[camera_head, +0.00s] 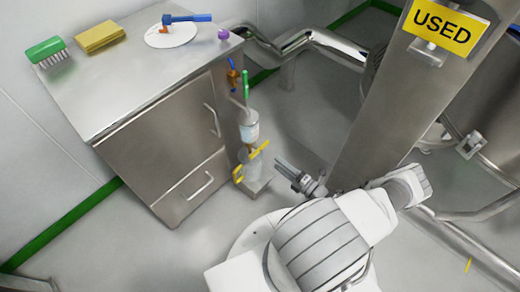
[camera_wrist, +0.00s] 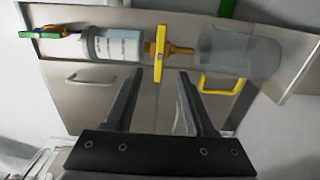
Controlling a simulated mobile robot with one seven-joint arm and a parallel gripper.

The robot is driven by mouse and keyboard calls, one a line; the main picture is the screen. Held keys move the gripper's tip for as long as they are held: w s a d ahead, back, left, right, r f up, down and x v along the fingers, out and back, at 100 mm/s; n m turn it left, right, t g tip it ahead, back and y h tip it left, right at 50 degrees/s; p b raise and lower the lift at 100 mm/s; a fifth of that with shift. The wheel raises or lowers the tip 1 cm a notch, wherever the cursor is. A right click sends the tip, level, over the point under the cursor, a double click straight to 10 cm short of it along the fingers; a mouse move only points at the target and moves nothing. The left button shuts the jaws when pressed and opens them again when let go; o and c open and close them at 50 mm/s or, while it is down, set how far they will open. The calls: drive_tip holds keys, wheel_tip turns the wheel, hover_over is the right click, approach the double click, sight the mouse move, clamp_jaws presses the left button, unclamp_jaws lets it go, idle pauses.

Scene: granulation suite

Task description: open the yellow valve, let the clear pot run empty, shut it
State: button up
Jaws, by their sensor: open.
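The clear pot (camera_head: 249,126) stands upright on the side of the steel cabinet, and its wall looks pale blue; its level is hard to tell. It also shows in the wrist view (camera_wrist: 114,45). Below it, the yellow valve (camera_head: 259,150) has its lever crosswise to the outlet line; the lever shows clearly in the wrist view (camera_wrist: 159,53). A grey translucent jug (camera_head: 252,167) with a yellow handle (camera_wrist: 222,86) stands under the outlet. My gripper (camera_head: 279,164) is open and empty, to the right of the valve, its fingers (camera_wrist: 160,74) pointing toward the lever without touching it.
A green lever (camera_head: 246,84) and a blue lever (camera_head: 232,66) sit above the pot. The cabinet top (camera_head: 140,75) holds a green brush (camera_head: 47,50), a yellow sponge (camera_head: 100,37) and a white disc (camera_head: 171,34). A steel post (camera_head: 385,110) rises right of my gripper.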

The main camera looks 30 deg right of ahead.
sight(259, 149)
drive_tip(key=b+x, duration=0.1)
drive_tip(key=x, duration=1)
drive_tip(key=shift+a+b, duration=0.1)
drive_tip(key=shift+b, duration=0.2)
clamp_jaws()
